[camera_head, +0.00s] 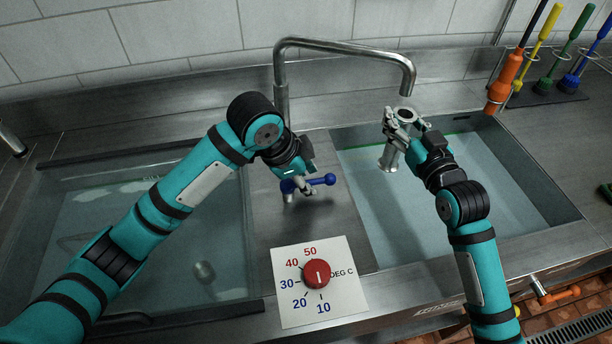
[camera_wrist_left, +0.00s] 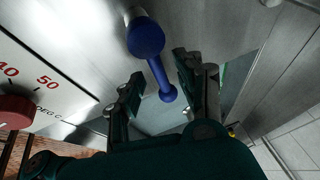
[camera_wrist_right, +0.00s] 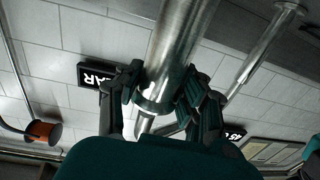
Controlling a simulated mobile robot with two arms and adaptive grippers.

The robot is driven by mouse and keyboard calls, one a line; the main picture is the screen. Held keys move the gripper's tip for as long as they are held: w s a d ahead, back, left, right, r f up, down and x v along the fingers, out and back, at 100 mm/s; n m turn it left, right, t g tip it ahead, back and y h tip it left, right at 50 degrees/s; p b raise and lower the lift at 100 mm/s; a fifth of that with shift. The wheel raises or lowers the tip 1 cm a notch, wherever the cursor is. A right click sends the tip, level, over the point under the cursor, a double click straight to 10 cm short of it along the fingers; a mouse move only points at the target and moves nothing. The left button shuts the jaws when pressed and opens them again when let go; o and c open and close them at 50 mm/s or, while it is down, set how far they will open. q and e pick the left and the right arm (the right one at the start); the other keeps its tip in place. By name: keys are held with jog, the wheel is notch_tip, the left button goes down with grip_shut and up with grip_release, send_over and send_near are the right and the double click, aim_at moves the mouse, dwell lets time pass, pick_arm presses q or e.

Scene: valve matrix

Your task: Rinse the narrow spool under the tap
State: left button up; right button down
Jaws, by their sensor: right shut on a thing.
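The narrow spool (camera_head: 388,162), a shiny metal tube with flanged ends, is held roughly upright over the right basin. Its top lies just below the tap (camera_head: 408,88) outlet; I see no water stream. My right gripper (camera_head: 402,128) is shut on the spool; the right wrist view shows its fingers on both sides of the metal tube (camera_wrist_right: 178,45). My left gripper (camera_head: 297,182) is at the blue tap lever (camera_head: 322,180) between the basins. In the left wrist view its fingers (camera_wrist_left: 157,78) are apart, with the lever (camera_wrist_left: 158,72) between them; contact is unclear.
A red temperature dial (camera_head: 316,273) sits on a white plate at the front. The left basin (camera_head: 130,235) and right basin (camera_head: 480,190) hold water. Coloured brushes (camera_head: 548,62) stand in a rack at the back right. An orange-handled valve (camera_head: 556,295) is at the lower right.

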pick_arm(q)
jog(key=shift+c, duration=0.2)
grip_shut()
jog(key=shift+s+r+m+g+h, duration=0.15)
jog(key=shift+s+m+g, duration=0.2)
jog(key=shift+m, duration=0.55)
jog(key=shift+s+f+m+g+h, duration=0.1)
jog(key=shift+s+m+g+h, duration=0.2)
jog(key=shift+m, duration=0.6)
jog(key=shift+w+r, duration=0.1)
jog(key=shift+w, duration=0.05)
jog(key=shift+o, duration=0.2)
grip_release()
jog(key=v, duration=1.2)
